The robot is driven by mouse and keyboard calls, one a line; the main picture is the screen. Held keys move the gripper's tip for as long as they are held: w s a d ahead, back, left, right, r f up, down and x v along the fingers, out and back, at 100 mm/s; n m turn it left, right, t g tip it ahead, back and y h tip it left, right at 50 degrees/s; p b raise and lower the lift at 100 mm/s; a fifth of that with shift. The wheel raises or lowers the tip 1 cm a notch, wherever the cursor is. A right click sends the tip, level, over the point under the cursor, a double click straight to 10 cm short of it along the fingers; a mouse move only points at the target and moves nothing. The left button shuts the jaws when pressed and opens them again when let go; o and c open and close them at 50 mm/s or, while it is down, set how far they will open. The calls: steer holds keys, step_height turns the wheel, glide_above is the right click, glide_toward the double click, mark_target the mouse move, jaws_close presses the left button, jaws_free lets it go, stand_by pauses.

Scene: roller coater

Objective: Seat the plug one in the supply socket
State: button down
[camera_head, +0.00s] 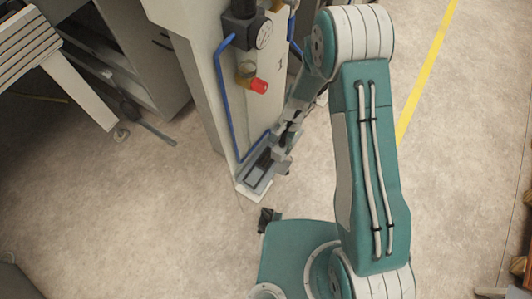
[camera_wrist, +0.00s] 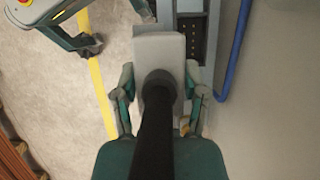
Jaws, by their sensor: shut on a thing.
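The plug (camera_wrist: 160,52) is a light grey block with a thick black cable (camera_wrist: 155,130) running from it toward the wrist camera. My gripper (camera_wrist: 160,90) is shut on it, one teal finger on each side. Beyond the plug, in the wrist view, is a dark recess with small yellowish contacts, which looks like the supply socket (camera_wrist: 192,38). The plug overlaps its lower left in the picture; whether they touch cannot be told. In the head view my gripper (camera_head: 286,138) is low beside the machine column, near the grey floor-level tray (camera_head: 246,190). The plug is small and partly hidden there.
A blue hose (camera_head: 220,90) runs down the column (camera_head: 203,75) into the tray; it also shows at the right in the wrist view (camera_wrist: 233,55). A gauge (camera_head: 264,35) and a red-capped fitting (camera_head: 259,86) stick out above. The floor around is mostly open.

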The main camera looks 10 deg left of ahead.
steer(key=a+f, duration=0.4)
steer(key=f, duration=0.1)
steer(key=shift+w+a+f, duration=0.2)
steer(key=c, duration=1.4)
jaws_free()
steer(key=f, duration=0.3)
steer(key=shift+a+f, duration=0.15)
steer(key=shift+a, duration=0.2)
steer(key=shift+d+f, duration=0.1)
steer(key=shift+f, duration=0.15)
steer(key=shift+c, duration=0.6)
jaws_free()
steer(key=shift+s+f, duration=0.1)
steer(key=shift+r, duration=0.2)
